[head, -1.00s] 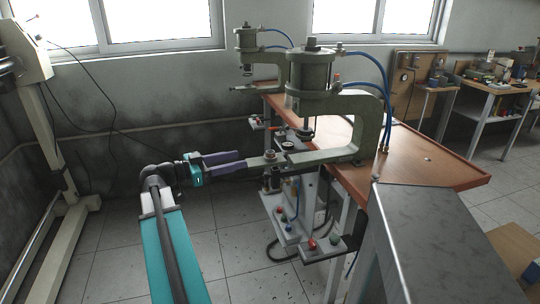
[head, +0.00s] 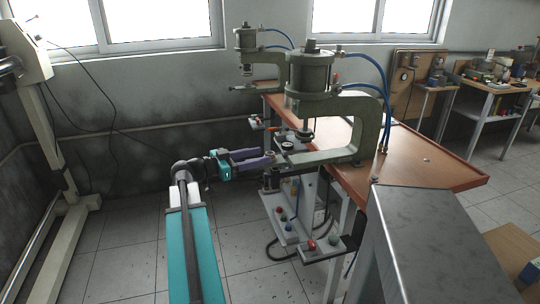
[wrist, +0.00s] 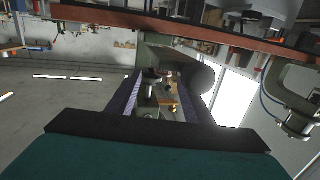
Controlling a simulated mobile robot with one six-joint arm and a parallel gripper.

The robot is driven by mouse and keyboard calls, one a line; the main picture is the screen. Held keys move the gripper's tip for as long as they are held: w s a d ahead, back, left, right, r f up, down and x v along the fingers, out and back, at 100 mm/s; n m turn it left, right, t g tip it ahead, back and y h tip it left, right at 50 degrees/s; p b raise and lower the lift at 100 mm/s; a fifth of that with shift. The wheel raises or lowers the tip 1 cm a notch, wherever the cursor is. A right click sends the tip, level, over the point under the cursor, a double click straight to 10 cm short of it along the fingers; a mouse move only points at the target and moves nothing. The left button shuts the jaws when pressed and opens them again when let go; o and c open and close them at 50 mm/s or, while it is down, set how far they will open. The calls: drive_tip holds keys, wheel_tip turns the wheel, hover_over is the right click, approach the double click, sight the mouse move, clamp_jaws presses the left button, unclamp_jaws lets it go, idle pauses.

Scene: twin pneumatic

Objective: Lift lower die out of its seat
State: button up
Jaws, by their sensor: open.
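The near green press (head: 350,150) has a lower arm reaching left under its ram (head: 306,134). A small round dark piece with a pale top (head: 287,146), possibly the lower die, sits on that arm, left of the ram. My gripper (head: 268,156) is open, its purple fingers level and pointing right at the arm's free end, close to this piece. In the wrist view my gripper's fingers (wrist: 160,88) are spread, with shiny metal parts (wrist: 151,76) showing between them. I cannot tell which of these is the die, or whether a finger touches anything.
A second press (head: 246,50) stands behind. The brown bench (head: 430,160) lies to the right, with a grey metal cabinet (head: 430,240) in front. Shelves with coloured buttons (head: 311,244) hang below the press.

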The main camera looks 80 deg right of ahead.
sight(269, 153)
idle(0.3)
drive_tip(key=shift+s+d, duration=0.4)
drive_tip(key=shift+d, duration=0.1)
drive_tip(key=shift+p+x, duration=0.75)
drive_tip(key=shift+x, duration=1.25)
drive_tip(key=shift+w+d+f, duration=0.1)
drive_tip(key=shift+c, duration=0.4)
clamp_jaws()
